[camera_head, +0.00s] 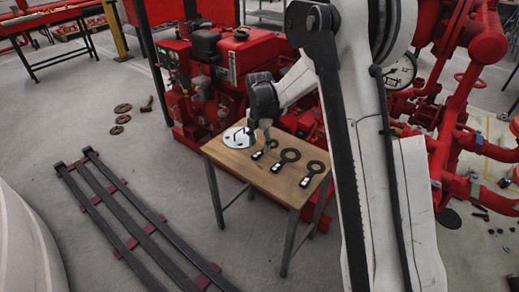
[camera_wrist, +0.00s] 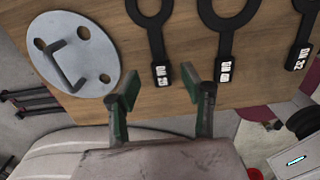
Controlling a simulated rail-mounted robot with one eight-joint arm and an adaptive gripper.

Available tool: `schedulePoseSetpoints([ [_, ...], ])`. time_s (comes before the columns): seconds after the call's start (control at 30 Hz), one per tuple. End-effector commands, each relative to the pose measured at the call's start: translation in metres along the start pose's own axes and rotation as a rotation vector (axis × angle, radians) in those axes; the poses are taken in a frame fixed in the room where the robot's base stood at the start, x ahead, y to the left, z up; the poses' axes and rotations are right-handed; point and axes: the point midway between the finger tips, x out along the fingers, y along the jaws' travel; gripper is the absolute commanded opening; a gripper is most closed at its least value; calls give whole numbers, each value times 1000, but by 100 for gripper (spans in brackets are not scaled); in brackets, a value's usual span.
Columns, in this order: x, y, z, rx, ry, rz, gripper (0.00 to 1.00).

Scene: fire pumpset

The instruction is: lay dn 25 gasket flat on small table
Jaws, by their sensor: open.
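The small wooden table (camera_head: 240,165) carries three black ring gaskets with tagged handles, all lying flat. The left gasket (camera_head: 258,155) has the smallest ring and also shows in the wrist view (camera_wrist: 156,42). The middle gasket (camera_head: 289,157) has a larger ring (camera_wrist: 226,40). The right gasket (camera_head: 315,167) is partly cut off in the wrist view (camera_wrist: 305,35).
A round grey metal plate with a handle (camera_head: 238,138) lies at the table's left end. The red pump machinery (camera_head: 225,65) stands close behind the table. Long dark rails (camera_head: 130,215) lie on the floor at left. Bare wood remains along the table's front edge.

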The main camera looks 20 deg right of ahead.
Motion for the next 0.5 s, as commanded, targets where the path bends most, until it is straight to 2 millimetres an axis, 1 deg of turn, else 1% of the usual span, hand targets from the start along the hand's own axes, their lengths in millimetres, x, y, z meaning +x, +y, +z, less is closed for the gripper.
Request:
schedulePoseSetpoints([
  [0.03, -11, 0, 0, 0, 0, 0, 43],
  [0.1, -26, 0, 0, 0, 0, 0, 43],
  [0.3, -62, 0, 0, 0, 0, 0, 43],
  [0.4, -76, 0, 0, 0, 0, 0, 43],
  [0.5, -84, 0, 0, 0, 0, 0, 43],
])
